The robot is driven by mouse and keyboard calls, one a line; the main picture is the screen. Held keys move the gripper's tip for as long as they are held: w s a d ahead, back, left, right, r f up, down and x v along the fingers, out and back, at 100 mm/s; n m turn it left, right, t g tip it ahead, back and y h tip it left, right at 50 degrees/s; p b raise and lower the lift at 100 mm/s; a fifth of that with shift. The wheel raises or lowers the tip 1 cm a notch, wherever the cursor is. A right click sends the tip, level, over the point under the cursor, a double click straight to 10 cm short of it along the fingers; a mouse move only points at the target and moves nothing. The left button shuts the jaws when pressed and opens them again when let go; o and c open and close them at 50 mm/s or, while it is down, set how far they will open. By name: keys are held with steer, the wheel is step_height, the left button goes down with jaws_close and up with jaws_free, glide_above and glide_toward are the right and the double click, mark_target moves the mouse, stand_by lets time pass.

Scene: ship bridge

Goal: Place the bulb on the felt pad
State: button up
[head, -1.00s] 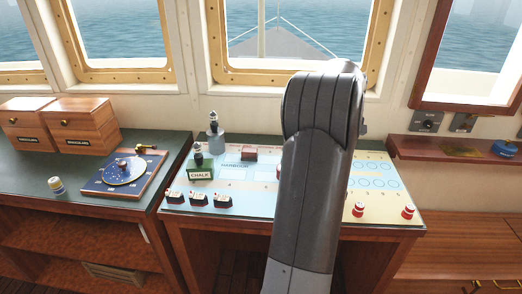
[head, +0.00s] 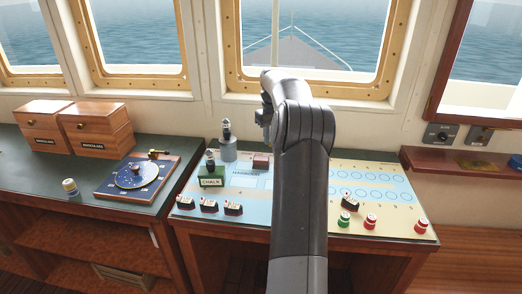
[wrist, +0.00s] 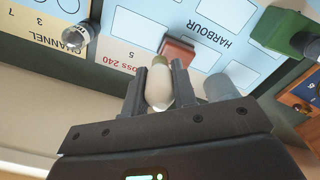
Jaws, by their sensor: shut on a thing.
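The bulb (wrist: 160,92), white with a darker greenish-brown end, is between the fingers of my gripper (wrist: 159,86) in the wrist view. My gripper is shut on it, above the pale blue chart console. In the head view my arm hides most of the gripper and the bulb. A flat olive-yellow patch (head: 476,165) lies on the reddish shelf at the right; it may be the felt pad, but I cannot tell for sure.
Wooden boxes (head: 98,130) and a dial board (head: 136,176) stand left. A blue round object (head: 516,161) is by the olive patch.

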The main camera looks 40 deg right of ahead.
steer(key=w+f, duration=0.1)
steer(key=w+a, duration=0.1)
steer(key=w+a+f, duration=0.1)
steer(key=shift+w+f, duration=0.3)
steer(key=shift+w, duration=0.05)
steer(key=shift+f, duration=1.95)
steer(key=shift+f, duration=0.15)
steer(key=o, duration=1)
steer(key=shift+c, duration=0.2)
